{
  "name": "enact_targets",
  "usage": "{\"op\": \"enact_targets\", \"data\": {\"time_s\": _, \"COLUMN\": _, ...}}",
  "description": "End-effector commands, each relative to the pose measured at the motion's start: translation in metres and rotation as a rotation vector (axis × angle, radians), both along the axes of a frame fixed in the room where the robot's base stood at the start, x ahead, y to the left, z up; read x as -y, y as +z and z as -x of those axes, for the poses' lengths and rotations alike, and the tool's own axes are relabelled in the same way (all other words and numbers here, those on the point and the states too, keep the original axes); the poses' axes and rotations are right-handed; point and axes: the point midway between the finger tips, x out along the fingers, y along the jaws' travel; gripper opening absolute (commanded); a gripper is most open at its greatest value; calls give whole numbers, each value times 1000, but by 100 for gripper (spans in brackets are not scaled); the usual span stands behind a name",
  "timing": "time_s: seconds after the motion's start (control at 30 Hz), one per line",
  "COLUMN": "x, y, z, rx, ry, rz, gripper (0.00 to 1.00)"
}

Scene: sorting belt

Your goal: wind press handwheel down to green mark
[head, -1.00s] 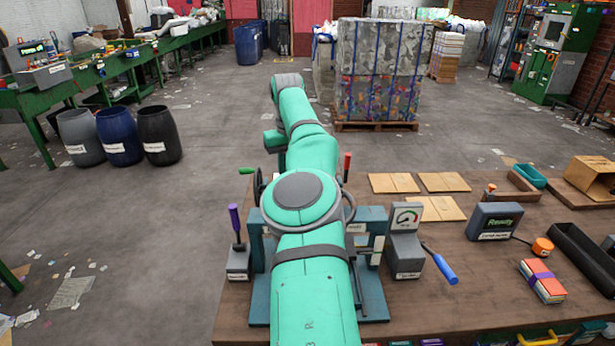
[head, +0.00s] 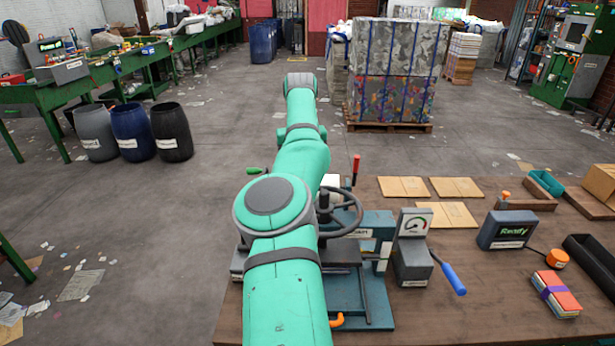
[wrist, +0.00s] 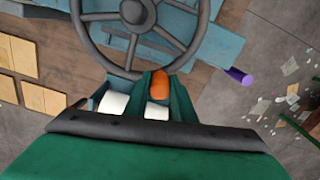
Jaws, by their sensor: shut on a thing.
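The dark handwheel (head: 355,228) sits on top of the blue-grey press (head: 375,255), partly hidden by my arm in the head view. In the wrist view the spoked handwheel (wrist: 86,42) spans the top, and an orange knob (wrist: 161,90) stands at its near rim. My gripper (wrist: 161,80) is shut on this knob, with dark green fingers on either side. In the head view my arm hides the gripper. A dial gauge (head: 415,224) stands right of the press; its needle position is too small to read. I cannot make out a green mark on the press.
A blue-handled lever (head: 450,277) juts from the gauge's base. A red-handled lever (head: 356,166) stands behind the press. Flat cardboard pieces (head: 446,215), a grey "Ready" box (head: 507,229) and a strapped bundle (head: 556,293) lie farther right on the bench (head: 445,320).

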Motion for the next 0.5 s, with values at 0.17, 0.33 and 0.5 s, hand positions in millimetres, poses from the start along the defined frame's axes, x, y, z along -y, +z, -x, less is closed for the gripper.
{"op": "enact_targets", "data": {"time_s": 0.17, "x": 3, "y": 0, "z": 1, "rx": -3, "ry": -3, "rz": 7, "gripper": 0}}
{"op": "enact_targets", "data": {"time_s": 0.33, "x": 2, "y": 0, "z": 1, "rx": -3, "ry": -2, "rz": 6, "gripper": 42}}
{"op": "enact_targets", "data": {"time_s": 0.5, "x": 2, "y": 0, "z": 1, "rx": -2, "ry": -1, "rz": 3, "gripper": 42}}
